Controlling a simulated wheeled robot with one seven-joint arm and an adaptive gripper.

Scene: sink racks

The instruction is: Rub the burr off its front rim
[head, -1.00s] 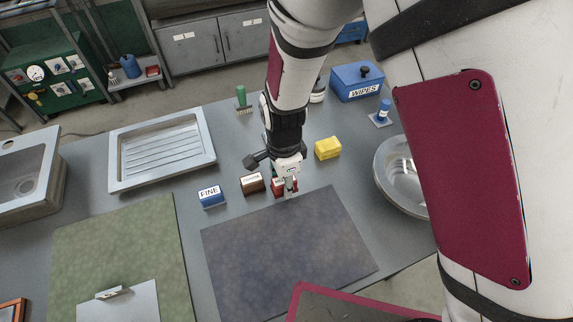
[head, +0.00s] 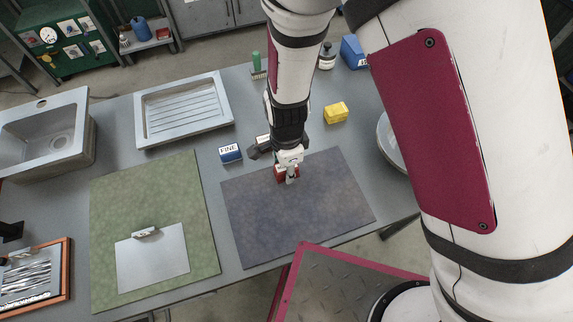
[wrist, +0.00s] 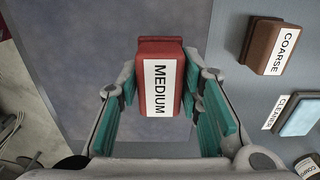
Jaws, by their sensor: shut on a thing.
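My gripper (head: 289,178) is shut on a red block (wrist: 162,80) labelled MEDIUM, with the teal finger pads on either side of it. In the head view the red block (head: 281,171) shows at the back edge of the blue-grey mat (head: 300,215); I cannot tell its height above it. Which rim the task means is unclear, and no burr can be made out. A sink (head: 78,150), a ribbed drainboard (head: 183,108) and a round bowl (head: 388,138), partly hidden by my arm, stand on the bench.
A blue FINE block (head: 230,153), a brown COARSE block (wrist: 262,42) and a yellow block (head: 335,112) lie near my gripper. A CLEANER item (wrist: 300,117) shows in the wrist view. A tray (head: 66,265) stands at far left. The blue-grey mat is otherwise clear.

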